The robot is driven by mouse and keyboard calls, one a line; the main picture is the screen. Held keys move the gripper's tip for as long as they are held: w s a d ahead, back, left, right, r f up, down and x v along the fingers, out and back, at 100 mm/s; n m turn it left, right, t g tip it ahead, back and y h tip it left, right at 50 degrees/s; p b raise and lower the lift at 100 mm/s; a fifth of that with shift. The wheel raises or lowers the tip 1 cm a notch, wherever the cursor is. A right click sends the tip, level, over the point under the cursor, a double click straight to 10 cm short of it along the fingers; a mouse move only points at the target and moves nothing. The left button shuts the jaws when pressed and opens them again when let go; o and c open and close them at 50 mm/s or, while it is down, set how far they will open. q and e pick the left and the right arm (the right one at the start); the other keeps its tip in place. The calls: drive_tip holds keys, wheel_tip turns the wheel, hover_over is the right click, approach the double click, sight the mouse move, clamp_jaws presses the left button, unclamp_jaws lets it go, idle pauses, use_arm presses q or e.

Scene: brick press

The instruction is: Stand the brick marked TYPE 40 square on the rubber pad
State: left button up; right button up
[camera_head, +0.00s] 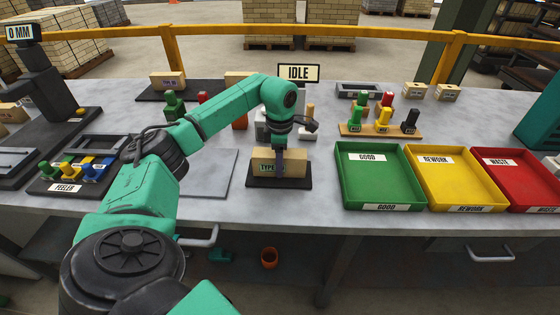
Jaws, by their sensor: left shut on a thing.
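A tan brick (298,164) is at the middle of the bench, over the black rubber pad (280,184). Its front label shows "TYPE"; the number is hidden behind my finger. The brick looks upright and roughly in line with the pad's edges. It seems to rest on the pad, but I cannot tell whether a small gap remains. My left gripper (279,163) comes down from above and is shut on the brick, fingers pointing down. My right gripper is not in view.
Green (349,194), yellow (430,190) and red (498,184) trays stand right of the pad. An "IDLE" sign (298,73) is behind the gripper. Another labelled brick (167,81) lies on a dark mat at back left. A grey plate (212,180) lies left of the pad.

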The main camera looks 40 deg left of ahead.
use_arm(q)
drive_tip(key=o, duration=1.3)
drive_tip(key=shift+r, duration=0.1)
drive_tip(key=shift+o, duration=0.2)
wheel_tip(320, 180, up, 8)
drive_tip(key=shift+r+b, duration=0.2)
drive_tip(key=shift+b, duration=0.1)
wheel_tip(320, 180, up, 6)
drive_tip(key=p, duration=0.2)
